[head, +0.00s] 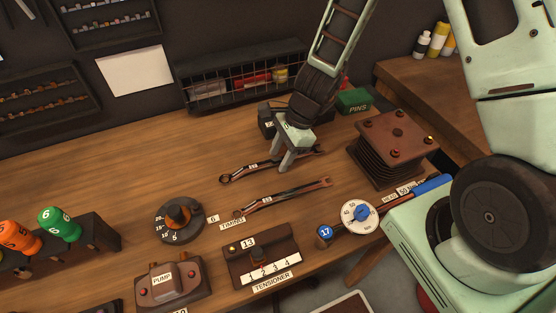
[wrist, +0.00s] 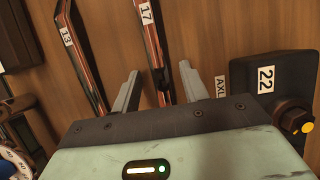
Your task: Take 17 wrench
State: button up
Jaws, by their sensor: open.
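The 17 wrench (head: 240,172) lies on the wooden bench in the head view, the farther of two long dark-red and black wrenches. In the wrist view the 17 wrench (wrist: 147,38) carries a white "17" label and runs between my two fingers. My gripper (head: 288,162) is open and low over its shaft; the fingers (wrist: 159,70) stand on either side, with gaps visible. Whether the fingertips touch the bench is unclear. The palm hides the near part of the wrench in the wrist view. The 13 wrench (wrist: 68,38) lies just left of the fingers; it is the nearer wrench in the head view (head: 285,196).
A dark box labelled 22 (wrist: 267,85) stands close to the right finger in the wrist view. In the head view, a bellows block (head: 393,150) stands right, a green PINS box (head: 353,101) behind, and a dial (head: 357,215) and tensioner (head: 262,256) in front.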

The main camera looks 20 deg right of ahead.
grip_shut()
